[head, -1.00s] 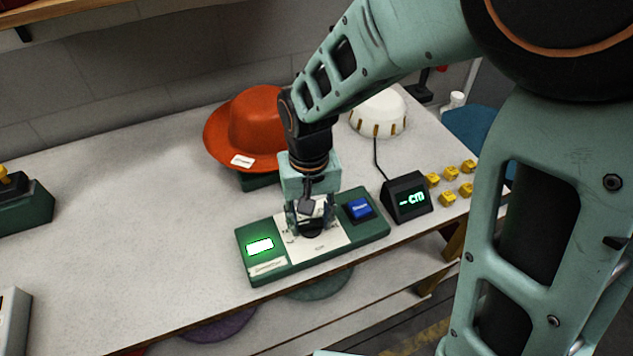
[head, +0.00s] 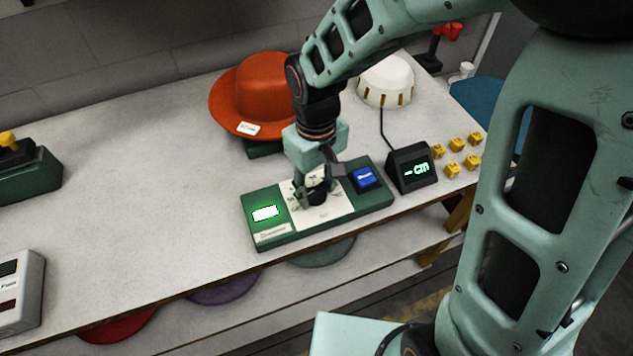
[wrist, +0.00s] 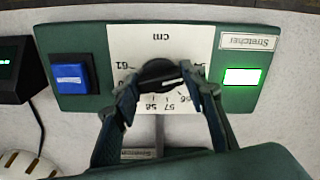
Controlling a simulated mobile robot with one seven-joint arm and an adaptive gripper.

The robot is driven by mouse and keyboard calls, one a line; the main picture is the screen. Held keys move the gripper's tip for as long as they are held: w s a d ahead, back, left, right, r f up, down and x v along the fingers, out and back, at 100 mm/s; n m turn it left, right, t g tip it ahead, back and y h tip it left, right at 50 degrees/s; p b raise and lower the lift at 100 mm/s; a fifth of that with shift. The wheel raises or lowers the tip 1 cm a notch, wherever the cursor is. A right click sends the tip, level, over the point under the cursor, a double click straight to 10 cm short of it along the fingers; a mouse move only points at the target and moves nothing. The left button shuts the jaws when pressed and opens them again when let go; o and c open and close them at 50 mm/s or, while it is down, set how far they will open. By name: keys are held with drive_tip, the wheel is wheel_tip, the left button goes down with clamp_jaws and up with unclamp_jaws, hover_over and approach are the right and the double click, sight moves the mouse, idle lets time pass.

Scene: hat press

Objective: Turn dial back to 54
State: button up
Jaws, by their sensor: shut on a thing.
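The black dial (head: 317,198) sits on a white scale plate (wrist: 130,42) on the green stretcher panel (head: 268,236). In the wrist view, the dial (wrist: 158,72) lies between the two fingers of my gripper (wrist: 162,82), which is shut on it. Its pale pointer line lies toward the right of that view, near the 56 side of the scale; the exact reading cannot be told. The numbers 61, 58, 57 and 56 are readable; the marks by the right finger are partly hidden. My gripper (head: 316,185) points down at the panel in the head view.
A lit green-white window (head: 265,213) and a blue button (head: 363,178) flank the scale. A small display (head: 411,168) shows "-- cm". An orange hat (head: 263,95), a white dome (head: 386,80) and yellow blocks (head: 473,161) stand nearby. The table's left middle is clear.

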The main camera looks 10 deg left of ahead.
sight(316, 190)
drive_tip(key=o, duration=1.2)
drive_tip(key=shift+c, duration=0.2)
wheel_tip(316, 190, up, 12)
